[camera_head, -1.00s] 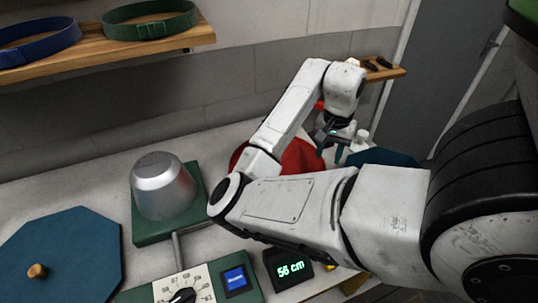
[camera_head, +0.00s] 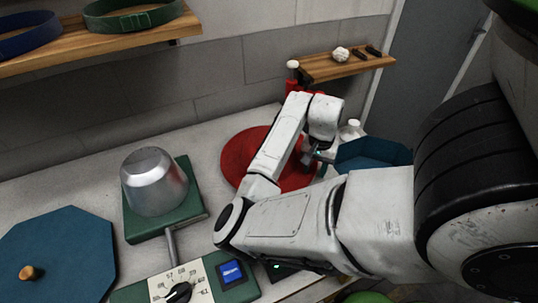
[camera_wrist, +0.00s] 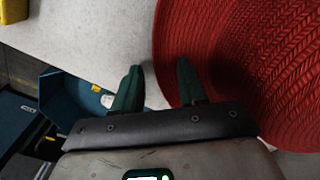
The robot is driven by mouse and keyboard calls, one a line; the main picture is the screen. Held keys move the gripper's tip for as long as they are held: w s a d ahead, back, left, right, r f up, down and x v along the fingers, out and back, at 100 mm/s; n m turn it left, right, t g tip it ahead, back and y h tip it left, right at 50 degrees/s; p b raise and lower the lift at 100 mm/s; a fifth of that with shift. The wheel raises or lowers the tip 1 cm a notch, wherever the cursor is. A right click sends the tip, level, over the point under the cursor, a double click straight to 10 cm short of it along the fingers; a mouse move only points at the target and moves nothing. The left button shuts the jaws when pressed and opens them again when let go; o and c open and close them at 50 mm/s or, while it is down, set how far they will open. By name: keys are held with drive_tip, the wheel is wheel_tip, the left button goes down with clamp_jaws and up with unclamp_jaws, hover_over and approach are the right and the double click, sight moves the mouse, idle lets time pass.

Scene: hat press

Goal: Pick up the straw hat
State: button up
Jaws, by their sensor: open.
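The straw hat (camera_head: 240,158) is red and woven and lies on the grey worktop, partly hidden behind my arm in the head view. In the wrist view its brim (camera_wrist: 235,70) fills the upper right. My gripper (camera_wrist: 159,63) is open and empty at the hat's edge. Its right finger overlaps the brim in the picture, and its left finger is over bare worktop. I cannot tell whether either finger touches the hat. In the head view my gripper (camera_head: 318,158) is at the right side of the hat, partly covered by its own wrist.
A metal hat block (camera_head: 153,182) on a green base stands left of the hat, with a dial panel (camera_head: 178,286) in front. A blue octagonal board (camera_head: 60,250) lies far left. A blue octagonal tray (camera_head: 375,153) is right of the hat. Wooden shelves (camera_head: 345,66) hang on the wall.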

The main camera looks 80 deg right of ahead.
clamp_jaws()
idle(0.3)
drive_tip(key=shift+r, duration=0.1)
wheel_tip(320, 180, up, 10)
idle(0.7)
drive_tip(key=c, duration=0.6)
unclamp_jaws()
clamp_jaws()
drive_tip(key=shift+s, duration=0.1)
